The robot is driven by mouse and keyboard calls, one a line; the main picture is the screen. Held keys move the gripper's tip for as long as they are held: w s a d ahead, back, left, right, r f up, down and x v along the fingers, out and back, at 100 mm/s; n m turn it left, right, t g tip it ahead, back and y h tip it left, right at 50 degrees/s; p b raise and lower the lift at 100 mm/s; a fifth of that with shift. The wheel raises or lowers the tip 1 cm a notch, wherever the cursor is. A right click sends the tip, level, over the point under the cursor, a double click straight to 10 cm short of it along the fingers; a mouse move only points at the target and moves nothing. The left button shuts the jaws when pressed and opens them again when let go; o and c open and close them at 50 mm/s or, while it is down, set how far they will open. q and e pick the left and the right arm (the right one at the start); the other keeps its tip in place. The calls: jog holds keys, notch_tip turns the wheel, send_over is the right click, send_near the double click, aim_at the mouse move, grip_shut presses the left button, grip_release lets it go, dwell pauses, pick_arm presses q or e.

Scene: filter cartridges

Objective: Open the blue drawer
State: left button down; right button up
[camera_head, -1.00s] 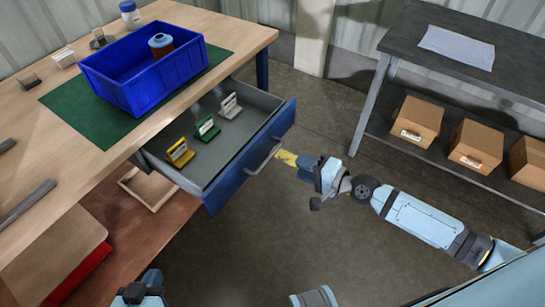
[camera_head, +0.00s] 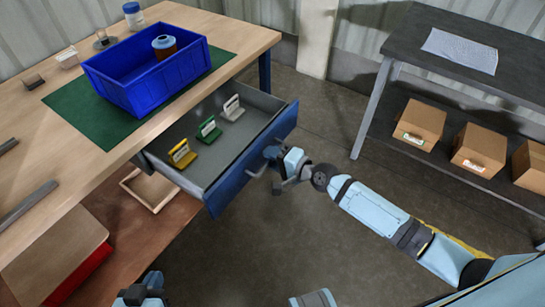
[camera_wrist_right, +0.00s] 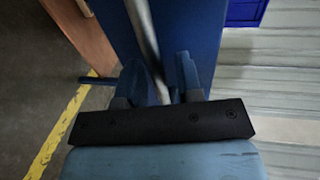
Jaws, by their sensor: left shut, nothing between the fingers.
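The blue drawer (camera_head: 235,175) stands pulled out from under the wooden workbench, its grey inside showing. Its metal bar handle (camera_head: 262,165) is on the blue front and is partly covered by my right gripper in the head view. My right gripper (camera_head: 270,160) is at the handle. In the right wrist view its fingers (camera_wrist_right: 160,85) are apart, with the handle bar (camera_wrist_right: 147,45) running between them; a gap shows beside the right finger. My left gripper (camera_head: 140,292) is shut and empty at the bottom edge of the head view, away from the drawer.
The drawer holds a yellow cartridge (camera_head: 181,154), a green one (camera_head: 208,130) and a white one (camera_head: 232,108). A blue bin (camera_head: 150,85) sits on the green mat (camera_head: 75,110) above. A dark shelf (camera_head: 400,60) with several boxes stands right. Floor between is clear.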

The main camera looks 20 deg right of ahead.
grip_shut()
jog(key=v, duration=0.2)
jog(key=f+v, duration=0.1)
jog(key=v, duration=0.2)
jog(key=shift+s+b, duration=0.1)
jog(key=shift+b, duration=0.2)
jog(key=shift+o, duration=0.9)
grip_release()
pick_arm(q)
jog(key=shift+f, duration=0.15)
jog(key=shift+w+d+b, duration=0.1)
jog(key=shift+d+b, duration=0.05)
jog(key=shift+b, duration=0.65)
pick_arm(e)
jog(key=v, duration=1.3)
jog(key=shift+s+d, duration=0.2)
jog(key=shift+s, duration=0.1)
